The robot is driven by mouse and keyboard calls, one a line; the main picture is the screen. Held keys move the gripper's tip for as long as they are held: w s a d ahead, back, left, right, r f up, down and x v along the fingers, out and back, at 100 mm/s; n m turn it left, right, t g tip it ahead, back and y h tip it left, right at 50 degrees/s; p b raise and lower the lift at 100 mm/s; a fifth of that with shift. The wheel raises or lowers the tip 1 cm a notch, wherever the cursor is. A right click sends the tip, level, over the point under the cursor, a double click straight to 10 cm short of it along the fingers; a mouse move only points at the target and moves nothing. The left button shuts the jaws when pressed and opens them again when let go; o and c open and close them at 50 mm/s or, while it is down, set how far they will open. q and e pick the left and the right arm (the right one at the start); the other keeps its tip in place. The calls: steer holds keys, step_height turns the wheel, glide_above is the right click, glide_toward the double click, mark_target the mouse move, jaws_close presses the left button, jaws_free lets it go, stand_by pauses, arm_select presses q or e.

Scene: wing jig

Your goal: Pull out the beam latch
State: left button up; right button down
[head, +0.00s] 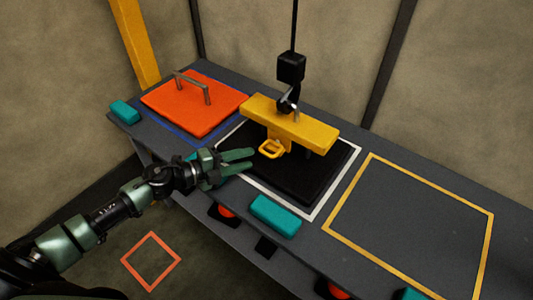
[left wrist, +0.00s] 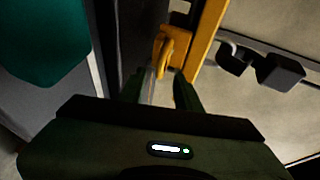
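The yellow beam (head: 315,133) lies above a black panel, under a black hook (head: 288,102). A yellow loop-shaped latch handle (head: 271,149) sticks out from the beam's near side. In the left wrist view the latch handle (left wrist: 165,52) shows just beyond the fingertips, beside the beam (left wrist: 207,35). My left gripper (head: 252,159) has its green fingers apart and empty, a short way left of the handle. In the left wrist view the gripper (left wrist: 159,80) points toward the handle, with a gap between the fingers. My right gripper is not in view.
The dark table carries an orange panel (head: 185,103) with a metal handle, the black panel (head: 310,185) inside a white outline, and an empty yellow-outlined area (head: 410,225) at the right. Teal blocks (head: 275,215) sit along the front edge. A cable hangs above the beam.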

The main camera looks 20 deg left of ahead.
mark_target(266, 153)
arm_select(q)
steer(key=x, duration=0.7)
steer(key=shift+w+d+p, duration=0.2)
steer(key=shift+p, duration=0.1)
steer(key=shift+f, duration=0.1)
jaws_close()
steer(key=shift+s, duration=0.1)
